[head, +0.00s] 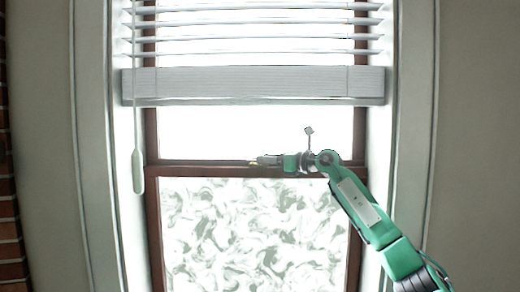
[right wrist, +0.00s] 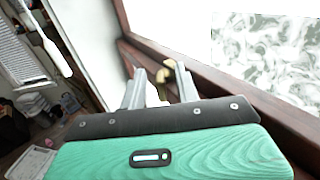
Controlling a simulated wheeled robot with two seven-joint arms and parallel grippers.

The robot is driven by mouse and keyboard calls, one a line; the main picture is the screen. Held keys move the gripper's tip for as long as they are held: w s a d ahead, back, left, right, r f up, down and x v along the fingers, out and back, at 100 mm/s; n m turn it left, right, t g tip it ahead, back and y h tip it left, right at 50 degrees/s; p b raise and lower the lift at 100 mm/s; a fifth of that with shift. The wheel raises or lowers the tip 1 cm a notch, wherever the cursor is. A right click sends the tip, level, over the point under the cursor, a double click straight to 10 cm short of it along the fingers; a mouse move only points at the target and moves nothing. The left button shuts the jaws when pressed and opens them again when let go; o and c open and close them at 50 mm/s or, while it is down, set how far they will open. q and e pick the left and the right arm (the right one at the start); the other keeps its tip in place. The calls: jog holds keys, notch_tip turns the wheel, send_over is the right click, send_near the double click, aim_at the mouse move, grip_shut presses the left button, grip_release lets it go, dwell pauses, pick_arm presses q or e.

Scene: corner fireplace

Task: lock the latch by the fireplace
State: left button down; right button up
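The latch is a small brass piece on the brown window rail. In the head view the latch (head: 253,163) shows as a tiny gold spot near the middle of the rail. In the right wrist view the brass latch (right wrist: 165,75) appears between and around the tips of my fingers. My right gripper (head: 261,160) points left along the rail, with its tips at the latch. In the right wrist view the right gripper (right wrist: 160,72) has its two fingers apart. Whether a finger touches the latch I cannot tell. My left gripper is not in view.
The window rail (head: 205,170) crosses above a frosted pane (head: 250,235). White blinds (head: 250,85) hang above. A white pull wand (head: 138,170) hangs at the left, clear of my right arm. Brick (head: 8,215) edges the far left.

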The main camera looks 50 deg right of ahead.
jog(key=shift+w+a+r+p, duration=0.1)
jog(key=shift+w+p, duration=0.2)
jog(key=shift+w, duration=0.2)
jog(key=shift+w+a+r+p, duration=0.1)
jog(key=shift+w+p, duration=0.15)
jog(key=shift+w, duration=0.2)
jog(key=shift+w+a+f, duration=0.1)
jog(key=shift+w+f, duration=0.1)
jog(key=shift+w, duration=0.45)
jog(key=shift+p, duration=0.3)
grip_shut()
